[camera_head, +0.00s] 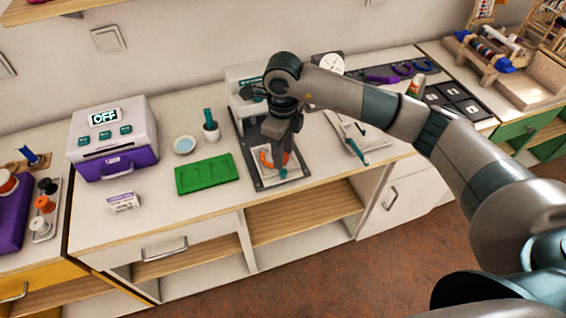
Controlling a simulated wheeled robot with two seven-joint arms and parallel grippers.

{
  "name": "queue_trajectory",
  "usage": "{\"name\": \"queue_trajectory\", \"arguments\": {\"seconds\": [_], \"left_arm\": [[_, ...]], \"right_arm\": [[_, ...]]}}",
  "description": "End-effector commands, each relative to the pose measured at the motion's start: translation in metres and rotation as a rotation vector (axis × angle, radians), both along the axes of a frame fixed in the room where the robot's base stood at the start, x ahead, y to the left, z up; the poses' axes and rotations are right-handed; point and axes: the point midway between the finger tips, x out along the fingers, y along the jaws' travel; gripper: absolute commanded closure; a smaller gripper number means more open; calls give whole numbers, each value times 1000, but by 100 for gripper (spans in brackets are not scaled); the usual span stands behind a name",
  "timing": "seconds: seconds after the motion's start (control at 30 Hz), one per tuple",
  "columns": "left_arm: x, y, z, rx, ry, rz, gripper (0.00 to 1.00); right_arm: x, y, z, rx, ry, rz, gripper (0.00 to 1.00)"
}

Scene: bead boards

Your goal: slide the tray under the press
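The press (240,77) is a pale block standing at the back of a dark base plate (262,184), partly hidden by my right arm. A small white tray (296,173) with an orange shape on it lies on the front part of that plate, in front of the press. A teal piece (283,173) shows at the tray's front edge. My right gripper (278,158) points down over the tray and hides part of it. Its fingertips are too small and covered to tell whether they are open or touching the tray. My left gripper is not in view.
A purple and white machine reading OFF (113,137) and a small box (124,202) are further left. A clipboard-like board (346,135) lies to the right.

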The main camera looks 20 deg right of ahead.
Motion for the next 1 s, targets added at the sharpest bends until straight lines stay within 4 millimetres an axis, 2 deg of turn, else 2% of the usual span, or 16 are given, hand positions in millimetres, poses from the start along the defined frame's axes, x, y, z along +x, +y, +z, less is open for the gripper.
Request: {"name": "queue_trajectory", "arguments": {"seconds": [0.2,0.4,0.83,1.0], "left_arm": [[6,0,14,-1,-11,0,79],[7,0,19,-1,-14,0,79],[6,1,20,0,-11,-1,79],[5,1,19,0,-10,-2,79]], "right_arm": [[-1,0,-36,-2,3,-1,62],[0,0,-57,0,1,-1,62],[0,0,-65,-1,-1,0,62],[0,0,-64,-1,-1,0,100]]}}
